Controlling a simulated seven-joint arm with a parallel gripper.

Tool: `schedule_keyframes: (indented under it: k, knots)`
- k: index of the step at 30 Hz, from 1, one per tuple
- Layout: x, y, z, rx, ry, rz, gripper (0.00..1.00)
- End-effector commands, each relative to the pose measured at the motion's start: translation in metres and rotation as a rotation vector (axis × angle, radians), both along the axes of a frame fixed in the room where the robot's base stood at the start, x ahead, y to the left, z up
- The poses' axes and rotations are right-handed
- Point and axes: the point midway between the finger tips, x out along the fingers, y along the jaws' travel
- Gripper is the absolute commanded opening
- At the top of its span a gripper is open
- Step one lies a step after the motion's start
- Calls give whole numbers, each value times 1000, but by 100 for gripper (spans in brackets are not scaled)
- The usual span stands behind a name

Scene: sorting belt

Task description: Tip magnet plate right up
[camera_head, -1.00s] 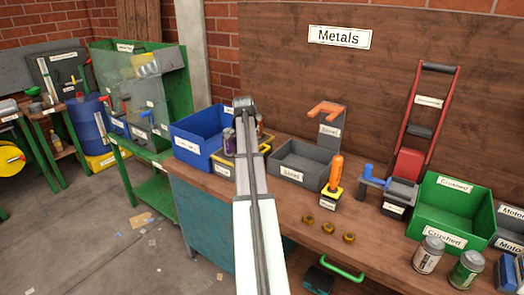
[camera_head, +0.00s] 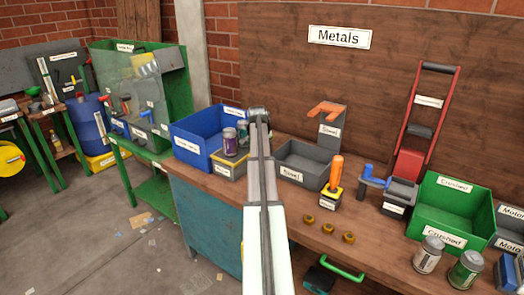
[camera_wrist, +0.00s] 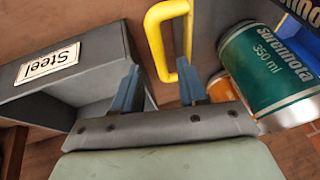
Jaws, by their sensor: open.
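In the head view, the yellow-edged magnet plate (camera_head: 222,158) sits on the bench between the blue bin and the grey steel bin (camera_head: 300,171). Cans (camera_head: 229,142) stand on it. In the wrist view, a yellow handle (camera_wrist: 154,42) reaches down between the blue fingertips of my open gripper (camera_wrist: 161,68). The jaws are not closed on it, and contact is unclear. A green can (camera_wrist: 268,75) is right of the fingers, with an orange can (camera_wrist: 222,88) partly hidden. My arm hides the gripper and handle in the head view.
The blue bin (camera_head: 195,150) stands left of the plate. In the wrist view, the steel bin (camera_wrist: 40,75) is close left of the fingers. An orange-handled tool (camera_head: 336,170), brass pieces (camera_head: 327,229), a green crushed bin (camera_head: 440,225) and cans (camera_head: 428,255) occupy the bench's right.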

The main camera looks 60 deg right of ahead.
Motion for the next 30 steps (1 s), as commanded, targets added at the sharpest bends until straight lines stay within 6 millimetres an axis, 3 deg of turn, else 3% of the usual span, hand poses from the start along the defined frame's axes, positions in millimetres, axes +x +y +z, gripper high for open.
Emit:
schedule_keyframes:
  k: [7,20,30]
  knots:
    - [5,-10,-24,0,0,0,42]
    - [6,-12,-29,-1,-1,0,42]
    - [6,-12,-29,0,0,0,10]
